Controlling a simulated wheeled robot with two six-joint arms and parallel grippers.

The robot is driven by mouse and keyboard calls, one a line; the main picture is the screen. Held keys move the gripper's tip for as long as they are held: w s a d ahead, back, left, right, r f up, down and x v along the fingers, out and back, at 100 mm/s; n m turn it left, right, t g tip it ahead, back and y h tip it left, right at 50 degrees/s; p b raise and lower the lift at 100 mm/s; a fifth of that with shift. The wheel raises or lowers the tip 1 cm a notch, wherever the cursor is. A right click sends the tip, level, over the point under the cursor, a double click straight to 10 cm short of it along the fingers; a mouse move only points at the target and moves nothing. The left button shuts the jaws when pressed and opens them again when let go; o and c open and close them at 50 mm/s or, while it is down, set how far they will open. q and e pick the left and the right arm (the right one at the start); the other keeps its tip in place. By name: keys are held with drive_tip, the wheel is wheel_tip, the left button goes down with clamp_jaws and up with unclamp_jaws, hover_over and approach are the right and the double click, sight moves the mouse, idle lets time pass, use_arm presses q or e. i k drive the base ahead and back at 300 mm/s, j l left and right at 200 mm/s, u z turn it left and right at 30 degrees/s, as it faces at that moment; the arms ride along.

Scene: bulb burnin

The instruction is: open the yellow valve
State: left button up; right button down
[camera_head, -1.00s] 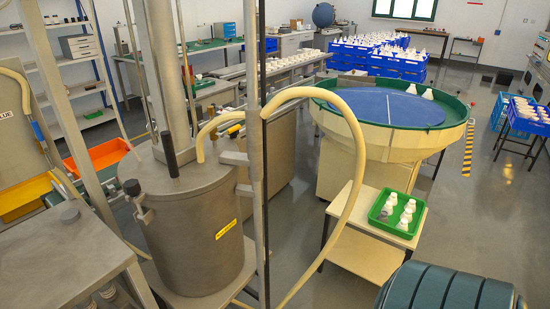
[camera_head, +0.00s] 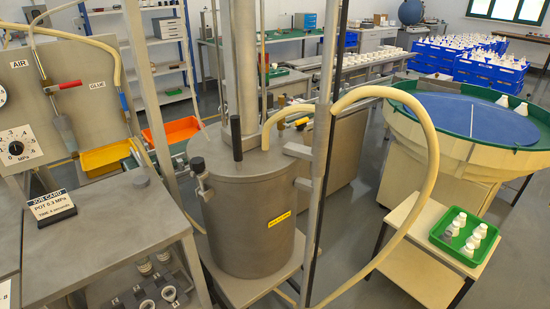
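A small yellow part (camera_head: 301,122) shows behind the pale hose at the right side of the steel pot's lid. It may be the yellow valve's handle, but it is too small and partly hidden to tell whether it is open or shut. The steel pot (camera_head: 250,225) stands upright with a yellow label on its front. The pale hose (camera_head: 431,160) arches from beside the lid down to the right. Neither of my grippers is in view.
At left stands a panel (camera_head: 85,120) with a red-handled fitting (camera_head: 62,86), AIR and GLUE labels and a pressure dial (camera_head: 18,145). A job card (camera_head: 50,207) stands on the steel table (camera_head: 100,255). A vertical post (camera_head: 322,150) stands before the pot. A green tray (camera_head: 441,240) holds bottles.

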sight(301, 121)
drive_tip(key=i+l, duration=1.4)
drive_tip(key=u, duration=1.75)
drive_tip(key=k, duration=0.05)
